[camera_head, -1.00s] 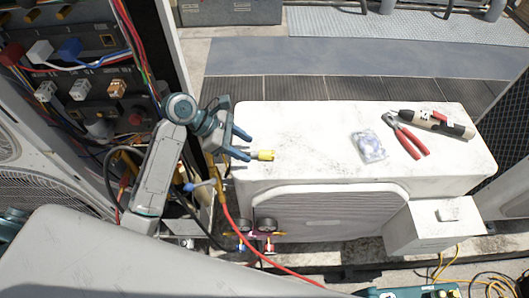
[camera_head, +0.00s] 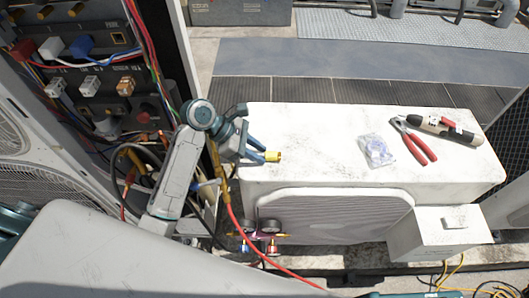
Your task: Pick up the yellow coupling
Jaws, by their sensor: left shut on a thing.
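The yellow coupling (camera_head: 273,156) is a small bright piece at the left end of the white condenser's top (camera_head: 320,130). My left gripper (camera_head: 266,153) reaches in from the left, its blue fingers pointing right, and is shut on the coupling at its fingertips. The fingers hide part of the coupling. I cannot tell whether it still touches the condenser top. My right gripper is not in view.
A clear bag (camera_head: 376,151), red-handled pliers (camera_head: 413,140) and a dark-and-cream tool (camera_head: 438,128) lie on the condenser's right half. Gauges with a red hose (camera_head: 233,222) hang at its front left. An open wiring cabinet (camera_head: 95,85) stands at the left.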

